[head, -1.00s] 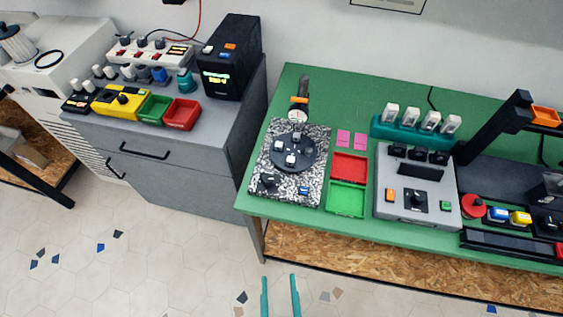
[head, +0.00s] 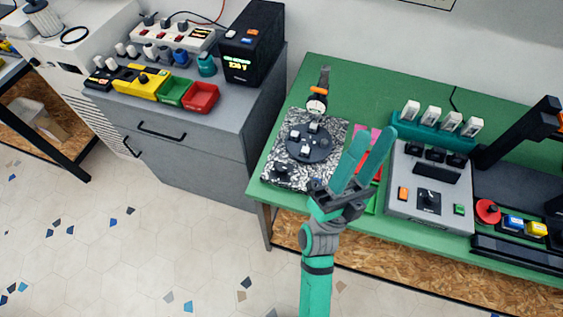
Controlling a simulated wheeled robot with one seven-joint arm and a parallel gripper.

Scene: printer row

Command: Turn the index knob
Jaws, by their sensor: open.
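A speckled black-and-white plate (head: 335,133) on the green table carries a dark round turntable (head: 309,150) with small pale blocks. A black knob (head: 281,170) sits at the plate's front left corner; I cannot read a label to confirm it is the index knob. My gripper (head: 372,137) is open and empty, its two teal fingers pointing up and right in the picture. It appears right of the plate, in front of the trays, and apart from the knob. My gripper and wrist hide the plate's front right corner.
A red tray (head: 367,166) and a green tray (head: 371,205) are partly hidden behind my fingers. A grey control box (head: 407,174) with another knob (head: 429,202) stands to their right. A dial gauge (head: 317,105) stands behind the plate. The table's back left is clear.

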